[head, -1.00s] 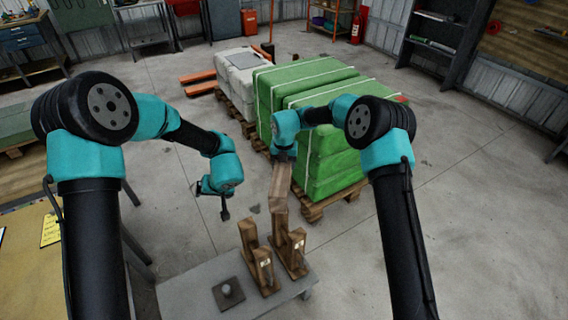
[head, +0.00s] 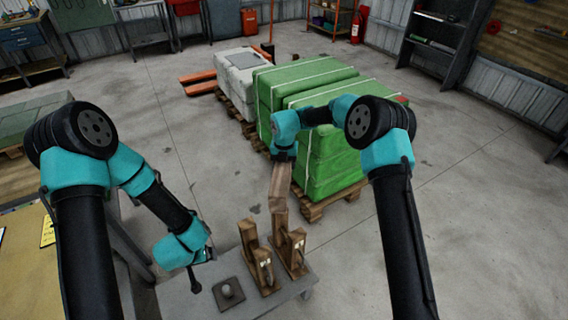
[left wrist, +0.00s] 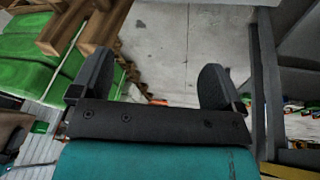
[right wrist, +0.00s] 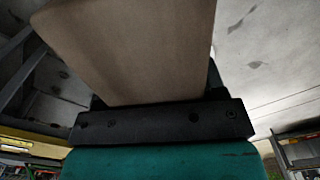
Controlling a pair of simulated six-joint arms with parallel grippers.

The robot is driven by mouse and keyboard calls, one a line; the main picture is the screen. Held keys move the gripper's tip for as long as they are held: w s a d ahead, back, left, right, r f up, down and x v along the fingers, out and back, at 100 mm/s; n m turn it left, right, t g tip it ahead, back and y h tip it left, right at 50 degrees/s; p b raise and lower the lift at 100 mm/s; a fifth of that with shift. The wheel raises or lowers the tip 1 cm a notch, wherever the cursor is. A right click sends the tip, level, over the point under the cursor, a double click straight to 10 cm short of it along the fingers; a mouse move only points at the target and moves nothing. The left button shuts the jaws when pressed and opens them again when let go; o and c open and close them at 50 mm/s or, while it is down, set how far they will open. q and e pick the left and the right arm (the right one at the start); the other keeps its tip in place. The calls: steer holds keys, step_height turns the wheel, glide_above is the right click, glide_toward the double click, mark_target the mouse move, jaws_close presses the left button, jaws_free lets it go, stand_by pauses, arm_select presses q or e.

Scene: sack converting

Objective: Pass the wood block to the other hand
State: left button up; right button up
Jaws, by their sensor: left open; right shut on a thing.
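The wood block (head: 280,183) is a brown, elongated piece hanging below my right gripper (head: 283,158), above the wooden stand. In the right wrist view the block (right wrist: 130,45) fills the space between the fingers, and my right gripper (right wrist: 160,100) is shut on it. My left gripper (head: 203,272) is low over the left part of the small grey table, apart from the block. In the left wrist view my left gripper (left wrist: 155,85) has its two fingers wide apart with nothing between them.
A wooden stand (head: 262,262) with several uprights stands on the small grey table (head: 265,302). A dark plate with a round knob (head: 228,292) lies left of it. Green wrapped sacks (head: 335,150) on a pallet stand behind. Open floor (head: 430,220) lies to the right.

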arm_select(q)
steer(key=s+d+f+g+h, duration=0.1)
steer(key=s+f+g+h, duration=0.1)
steer(key=s, duration=0.6)
steer(key=shift+s+d+g, duration=0.2)
steer(key=shift+d+g, duration=0.1)
steer(key=shift+g, duration=0.1)
